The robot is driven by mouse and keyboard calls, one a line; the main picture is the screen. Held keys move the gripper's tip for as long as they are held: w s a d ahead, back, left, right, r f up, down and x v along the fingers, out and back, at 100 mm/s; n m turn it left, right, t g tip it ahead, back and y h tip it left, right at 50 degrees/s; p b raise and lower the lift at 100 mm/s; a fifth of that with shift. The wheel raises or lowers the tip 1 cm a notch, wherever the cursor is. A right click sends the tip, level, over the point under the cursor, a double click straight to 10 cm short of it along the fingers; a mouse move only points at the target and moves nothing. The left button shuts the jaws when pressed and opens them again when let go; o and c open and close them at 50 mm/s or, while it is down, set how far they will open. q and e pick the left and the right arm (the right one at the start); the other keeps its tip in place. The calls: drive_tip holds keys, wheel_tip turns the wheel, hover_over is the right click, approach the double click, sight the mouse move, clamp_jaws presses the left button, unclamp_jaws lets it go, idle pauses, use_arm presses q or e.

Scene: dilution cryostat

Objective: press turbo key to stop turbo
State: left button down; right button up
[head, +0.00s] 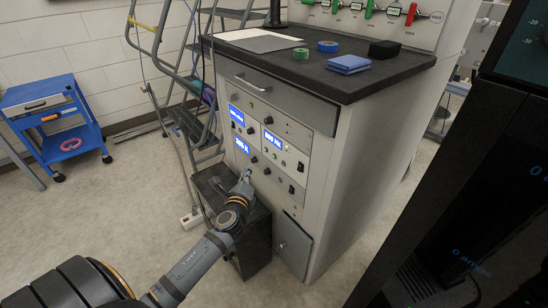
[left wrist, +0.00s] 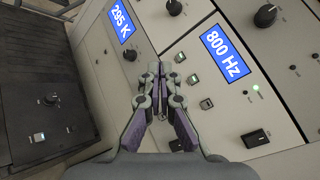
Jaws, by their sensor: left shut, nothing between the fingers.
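The controller panel with a blue "800 Hz" display (left wrist: 225,54) is in the left wrist view; the display also shows in the head view (head: 272,140). I cannot read which is the turbo key. My left gripper (left wrist: 154,70) is shut and empty, its tips just left of the keys. I cannot tell whether it touches the panel. In the head view it (head: 247,175) is in front of the rack's lower panels. My right gripper is not in view.
A "295 K" display (left wrist: 122,20) and black knobs are close to the gripper. A black rocker switch (left wrist: 255,138) and a lit green lamp (left wrist: 256,87) are to the right. A black box (head: 250,235) stands on the floor beside the rack. A blue cart (head: 65,140) stands at the left.

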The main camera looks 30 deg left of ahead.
sight(274, 157)
use_arm(q)
drive_tip(key=w+d, duration=0.3)
drive_tip(key=w, duration=0.4)
drive_tip(key=shift+b, duration=0.35)
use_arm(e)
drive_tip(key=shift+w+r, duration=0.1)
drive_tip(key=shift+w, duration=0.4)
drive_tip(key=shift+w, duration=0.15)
use_arm(q)
drive_tip(key=shift+w+r, duration=0.1)
drive_tip(key=shift+w, duration=0.05)
idle(0.3)
drive_tip(key=shift+w+d, duration=0.2)
drive_tip(key=shift+w, duration=0.1)
